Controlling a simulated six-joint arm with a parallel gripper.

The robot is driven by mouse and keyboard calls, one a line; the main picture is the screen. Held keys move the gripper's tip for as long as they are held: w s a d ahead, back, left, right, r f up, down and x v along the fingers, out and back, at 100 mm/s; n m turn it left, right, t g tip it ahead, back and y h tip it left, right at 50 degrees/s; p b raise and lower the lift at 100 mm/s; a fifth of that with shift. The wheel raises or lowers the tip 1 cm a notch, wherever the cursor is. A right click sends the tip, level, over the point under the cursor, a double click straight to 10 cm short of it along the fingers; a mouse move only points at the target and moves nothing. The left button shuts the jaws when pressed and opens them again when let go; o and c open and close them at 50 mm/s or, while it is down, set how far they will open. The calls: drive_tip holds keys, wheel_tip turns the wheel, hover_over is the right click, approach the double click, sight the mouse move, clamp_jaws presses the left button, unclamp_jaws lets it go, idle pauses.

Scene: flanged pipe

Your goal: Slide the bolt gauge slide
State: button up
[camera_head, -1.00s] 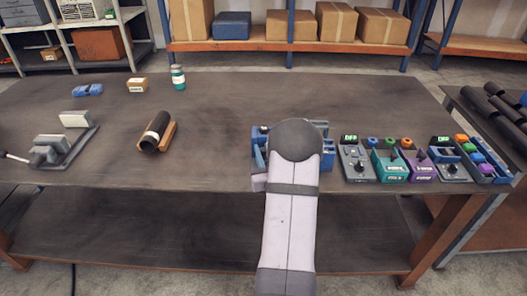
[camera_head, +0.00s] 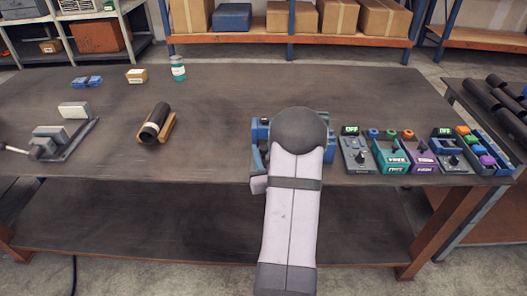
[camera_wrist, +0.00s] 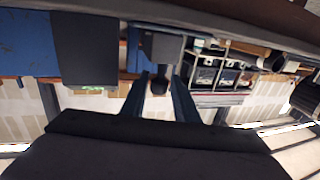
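A blue fixture (camera_head: 260,150), which I take to be the bolt gauge, stands near the table's front edge. My arm hides most of it in the head view, and my gripper is hidden there too. In the wrist view my gripper (camera_wrist: 161,78) shows two blue fingers standing apart. A dark rounded piece (camera_wrist: 160,84) below a grey block (camera_wrist: 161,48) appears between the fingertips, with visible gaps on both sides. I cannot tell whether it is the slide, or how far beyond the fingers it lies.
Several control boxes (camera_head: 397,159) stand just right of the fixture. The middle of the table (camera_head: 215,110) is clear.

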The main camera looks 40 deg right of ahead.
drive_tip(key=shift+s+a, duration=0.1)
drive_tip(key=shift+s+a, duration=0.3)
drive_tip(key=shift+s, duration=0.25)
drive_tip(key=v, duration=0.4)
drive_tip(key=shift+r, duration=0.25)
drive_tip(key=shift+s+a+p, duration=0.2)
drive_tip(key=shift+s+p, duration=0.1)
drive_tip(key=shift+p, duration=0.95)
drive_tip(key=shift+s+a+f+p, duration=0.2)
drive_tip(key=shift+s+p, duration=0.25)
drive_tip(key=shift+p, duration=0.4)
drive_tip(key=shift+a, duration=0.1)
